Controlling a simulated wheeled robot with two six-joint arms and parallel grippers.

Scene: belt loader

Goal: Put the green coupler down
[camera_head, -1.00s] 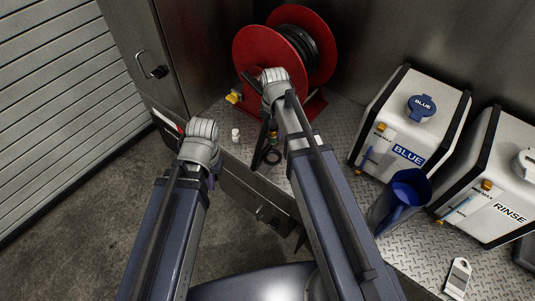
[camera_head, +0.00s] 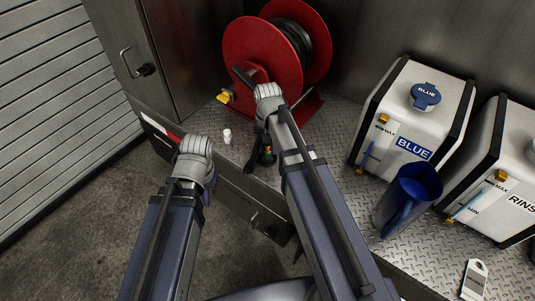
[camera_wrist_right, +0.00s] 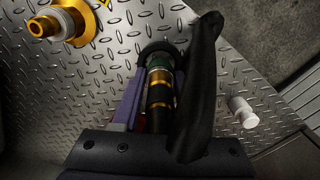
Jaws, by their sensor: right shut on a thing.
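The green coupler shows in the right wrist view (camera_wrist_right: 159,96) as a dark cylinder with gold bands and a green band near its far end. It lies between the fingers of my right gripper (camera_wrist_right: 172,72), which is shut on it above the metal tread plate. A black ring curves round its far end. In the head view the coupler (camera_head: 267,155) is small and partly hidden by my right gripper (camera_head: 259,158). Whether it touches the plate I cannot tell. My left gripper (camera_head: 207,195) is mostly hidden behind its own wrist, over the deck's front edge.
A red hose reel (camera_head: 262,58) stands behind the right gripper. A small white bottle (camera_head: 227,136) stands to its left; a brass fitting (camera_wrist_right: 62,24) is near. At right are a BLUE tank (camera_head: 415,110), RINSE tank (camera_head: 505,175) and blue jug (camera_head: 410,195). Bare plate (camera_head: 325,135) lies between.

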